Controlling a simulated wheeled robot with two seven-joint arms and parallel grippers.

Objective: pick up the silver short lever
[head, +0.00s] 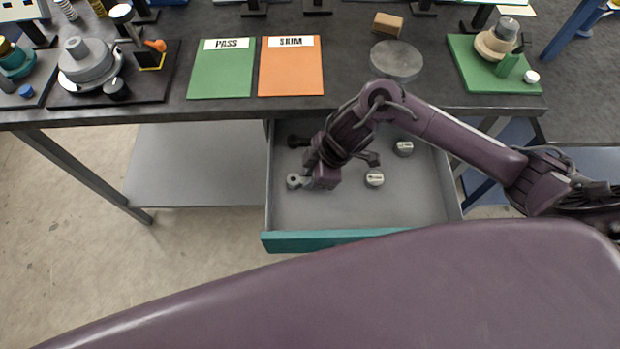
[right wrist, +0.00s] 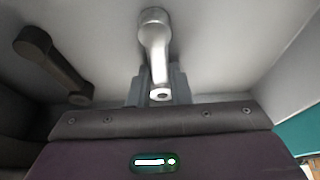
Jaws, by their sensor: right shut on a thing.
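The silver short lever (right wrist: 154,32) has a rounded boss at its far end and a small eye at its near end. It lies in the open drawer (head: 330,213). In the head view the lever (head: 294,181) shows at the drawer's left side, partly hidden by my right gripper (head: 307,182). In the right wrist view the fingers of my right gripper (right wrist: 157,92) are shut on the lever's near part. I cannot tell whether the lever touches the drawer floor. My left gripper is not in view.
A dark lever (right wrist: 50,62) lies beside it in the drawer. On the bench above are a green PASS mat (head: 222,72) and an orange SKIM mat (head: 291,72).

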